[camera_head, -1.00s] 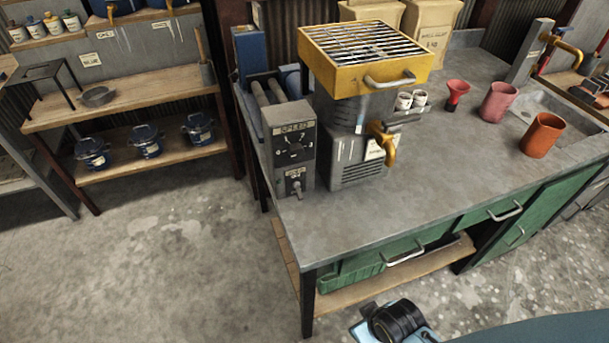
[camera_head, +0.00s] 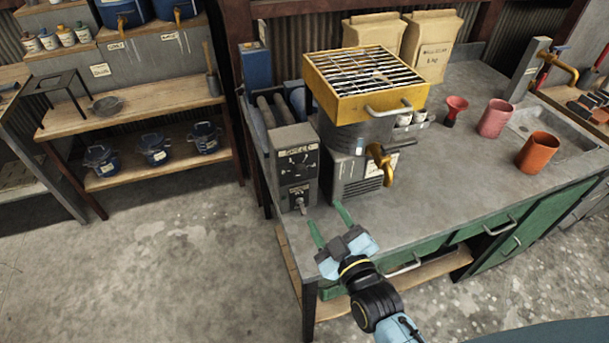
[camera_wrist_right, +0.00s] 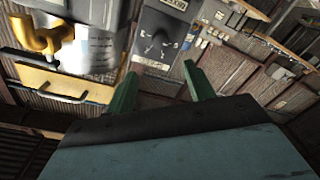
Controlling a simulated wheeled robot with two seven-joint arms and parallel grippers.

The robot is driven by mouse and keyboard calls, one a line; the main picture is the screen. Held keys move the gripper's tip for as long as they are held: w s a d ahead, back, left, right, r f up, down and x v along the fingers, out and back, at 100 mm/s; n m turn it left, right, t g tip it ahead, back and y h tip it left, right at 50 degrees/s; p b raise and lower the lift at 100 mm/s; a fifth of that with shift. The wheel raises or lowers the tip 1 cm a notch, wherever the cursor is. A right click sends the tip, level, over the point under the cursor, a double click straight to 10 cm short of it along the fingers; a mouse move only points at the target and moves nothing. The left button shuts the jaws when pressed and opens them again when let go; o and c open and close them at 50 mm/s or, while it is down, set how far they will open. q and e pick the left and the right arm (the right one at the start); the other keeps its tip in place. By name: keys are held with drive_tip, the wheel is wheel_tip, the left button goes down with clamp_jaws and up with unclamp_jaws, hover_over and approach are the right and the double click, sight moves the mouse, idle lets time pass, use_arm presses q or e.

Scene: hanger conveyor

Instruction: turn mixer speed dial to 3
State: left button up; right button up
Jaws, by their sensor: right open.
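The mixer control box (camera_head: 293,166) is a grey box with a label reading SPEED, at the left end of the counter. Its dark speed dial (camera_head: 296,163) is on the front face, with marks around it; its exact setting is too small to read. A smaller switch (camera_head: 299,197) sits below it. In the right wrist view the box's dial (camera_wrist_right: 158,47) shows ahead, upside down. My right gripper (camera_head: 327,222) is open and empty, its green fingers pointing toward the box's front, apart from the dial. My left gripper is not in view.
A grey machine with a yellow grated top (camera_head: 368,85) and yellow spout (camera_head: 380,163) stands right of the box. A red funnel (camera_head: 455,109), a pink cup (camera_head: 495,118) and an orange cup (camera_head: 538,152) stand further right. The counter's front (camera_head: 420,215) is clear.

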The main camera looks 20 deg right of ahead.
sight(302, 174)
drive_tip(key=w, duration=0.4)
drive_tip(key=w+a, duration=0.1)
drive_tip(key=w, duration=0.8)
drive_tip(key=shift+a, duration=0.15)
drive_tip(key=shift+c, duration=0.2)
drive_tip(key=c, duration=0.9)
